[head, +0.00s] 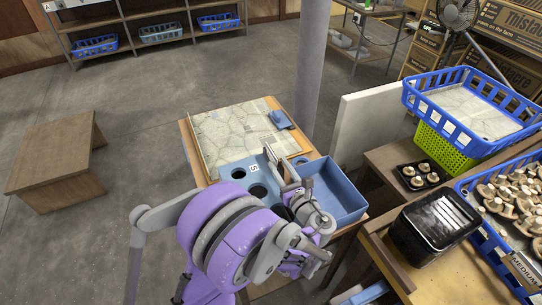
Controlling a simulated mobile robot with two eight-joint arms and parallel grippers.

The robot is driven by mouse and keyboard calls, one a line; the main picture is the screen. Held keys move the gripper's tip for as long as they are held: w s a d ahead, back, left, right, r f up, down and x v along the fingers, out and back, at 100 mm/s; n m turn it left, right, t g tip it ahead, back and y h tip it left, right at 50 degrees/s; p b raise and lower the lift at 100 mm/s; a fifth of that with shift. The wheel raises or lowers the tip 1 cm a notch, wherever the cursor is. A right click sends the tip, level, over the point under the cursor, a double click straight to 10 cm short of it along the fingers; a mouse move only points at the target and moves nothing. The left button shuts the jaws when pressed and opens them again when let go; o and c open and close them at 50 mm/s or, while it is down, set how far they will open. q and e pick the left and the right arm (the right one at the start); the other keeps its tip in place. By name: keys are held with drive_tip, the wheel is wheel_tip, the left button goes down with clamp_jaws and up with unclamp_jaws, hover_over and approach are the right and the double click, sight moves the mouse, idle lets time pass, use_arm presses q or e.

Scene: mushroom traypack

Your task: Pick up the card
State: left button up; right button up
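A small white card marked "S" (254,168) shows on the blue plate with round holes (228,172), on the wooden table. Another label, reading "MEDIUM" (524,268), is on the front of the blue crate at the lower right. My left gripper (277,168) is over the plate, just right of the "S" card and beside the blue tray (360,208). Its fingers are seen from above and behind, partly covered by its own wrist. I cannot tell whether they are apart or hold anything. My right gripper is not in view.
A map-like patterned board (235,130) lies at the table's back, with a small blue object (281,120) at its right. A grey post (312,60) stands behind. Mushroom crates (462,190) and a black lidded box (432,226) crowd the right. Open floor lies left.

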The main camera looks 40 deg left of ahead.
sight(271, 152)
use_arm(q)
drive_tip(key=x, duration=0.6)
drive_tip(key=shift+a+r+p, duration=0.1)
drive_tip(key=shift+r+p, duration=0.3)
clamp_jaws()
